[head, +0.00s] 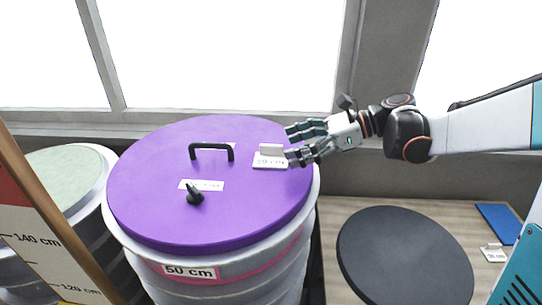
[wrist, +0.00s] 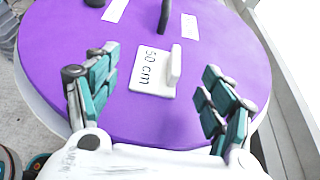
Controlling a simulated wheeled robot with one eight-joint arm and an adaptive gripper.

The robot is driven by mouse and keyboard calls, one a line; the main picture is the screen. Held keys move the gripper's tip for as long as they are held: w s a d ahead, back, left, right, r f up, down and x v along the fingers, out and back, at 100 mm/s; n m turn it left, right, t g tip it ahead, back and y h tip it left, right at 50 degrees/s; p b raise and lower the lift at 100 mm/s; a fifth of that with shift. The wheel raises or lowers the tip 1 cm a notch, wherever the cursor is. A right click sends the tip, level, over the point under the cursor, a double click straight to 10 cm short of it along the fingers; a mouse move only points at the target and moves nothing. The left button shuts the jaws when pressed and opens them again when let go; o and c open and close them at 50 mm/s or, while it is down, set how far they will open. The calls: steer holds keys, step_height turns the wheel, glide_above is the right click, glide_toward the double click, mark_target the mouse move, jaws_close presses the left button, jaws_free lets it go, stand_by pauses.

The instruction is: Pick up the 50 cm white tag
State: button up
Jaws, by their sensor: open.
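The 50 cm white tag (head: 270,160) lies on the right part of the purple lid (head: 215,225). In the wrist view the tag (wrist: 155,75) reads "50 cm" and has a small upright white grip at one edge. My gripper (head: 303,144) is open at the lid's right edge, with its fingertips just right of the tag. In the wrist view its fingers (wrist: 155,80) stand to both sides of the tag, apart from it. The gap in height between fingers and lid is hard to tell.
The lid carries a black handle (head: 211,147), a black knob (head: 194,195) and a white label (head: 201,185). A dark round disc (head: 405,258), a 30 cm-like tag (head: 493,253) and a blue panel (head: 499,222) are at right. A measuring board (head: 45,245) and window ledge bound the space.

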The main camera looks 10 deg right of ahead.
mark_target(278, 160)
steer(key=x, duration=0.4)
steer(key=shift+a+f+p, duration=0.2)
steer(key=shift+a+p, duration=0.2)
steer(key=shift+d, duration=0.1)
steer(key=c, duration=1.1)
steer(key=shift+r, duration=0.1)
